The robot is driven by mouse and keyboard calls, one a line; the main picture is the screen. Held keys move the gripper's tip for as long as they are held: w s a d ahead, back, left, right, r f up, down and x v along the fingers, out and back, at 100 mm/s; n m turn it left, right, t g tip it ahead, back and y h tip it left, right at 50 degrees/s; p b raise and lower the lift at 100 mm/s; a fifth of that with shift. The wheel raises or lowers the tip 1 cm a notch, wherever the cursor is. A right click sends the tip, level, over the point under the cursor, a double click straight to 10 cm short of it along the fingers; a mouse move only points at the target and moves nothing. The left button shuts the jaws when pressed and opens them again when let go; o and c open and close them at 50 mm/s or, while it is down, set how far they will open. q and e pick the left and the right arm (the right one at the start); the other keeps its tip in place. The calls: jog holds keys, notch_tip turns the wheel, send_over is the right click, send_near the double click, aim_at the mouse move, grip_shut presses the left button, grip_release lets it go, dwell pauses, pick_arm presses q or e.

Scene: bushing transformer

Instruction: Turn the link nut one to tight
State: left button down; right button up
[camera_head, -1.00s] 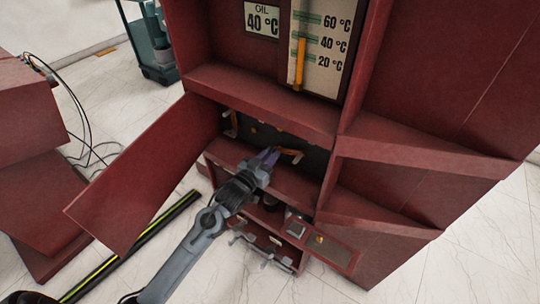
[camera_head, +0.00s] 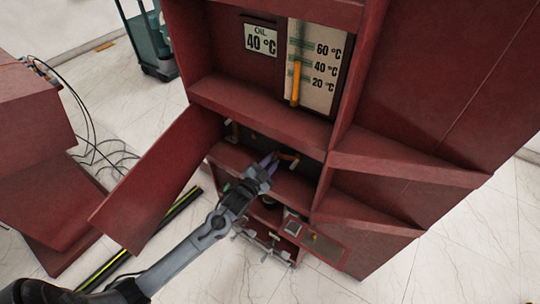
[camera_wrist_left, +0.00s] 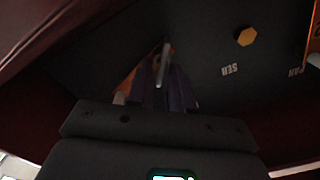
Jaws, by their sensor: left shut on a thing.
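My left gripper (camera_head: 268,161) reaches into the open dark compartment of the red cabinet (camera_head: 265,105). Its purple fingers (camera_wrist_left: 163,88) point at the dark back panel (camera_wrist_left: 210,75) in the left wrist view. They are shut on a small part at a grey stud (camera_wrist_left: 164,62), which shows between the fingertips. The part appears to be a link nut, but the fingers mostly hide it. An orange copper-coloured link (camera_wrist_left: 126,88) lies behind the fingers. A yellow hex head (camera_wrist_left: 246,36) sits apart on the panel, above upside-down white lettering. My right gripper is out of view.
A red door (camera_head: 160,185) stands open left of the compartment. An orange link end (camera_head: 288,156) is close right of the gripper. Below is a lower bay with an open red panel (camera_head: 325,250). A ledge (camera_head: 260,110) overhangs the compartment.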

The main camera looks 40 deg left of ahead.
pick_arm(q)
jog(key=m+p, duration=0.4)
jog(key=m, duration=0.1)
jog(key=shift+d+m, duration=0.15)
jog(key=shift+m, duration=0.25)
jog(key=m+p, duration=0.2)
jog(key=m, duration=0.1)
jog(key=shift+f, duration=0.3)
jog(key=shift+d+f+m+p, duration=0.15)
jog(key=shift+m+p, duration=0.25)
jog(key=shift+m, duration=0.4)
jog(key=shift+f, duration=0.1)
jog(key=c, duration=1.3)
grip_release()
jog(key=shift+w, duration=0.1)
jog(key=shift+s+d+p, duration=0.15)
jog(key=shift+s+p, duration=0.3)
jog(key=shift+s, duration=1.35)
jog(key=shift+s+d+p, duration=0.2)
jog(key=shift+s+p, duration=0.25)
jog(key=shift+s, duration=1.35)
jog(key=shift+s+d+p, duration=0.15)
jog(key=shift+s+p, duration=0.3)
jog(key=shift+s, duration=1.35)
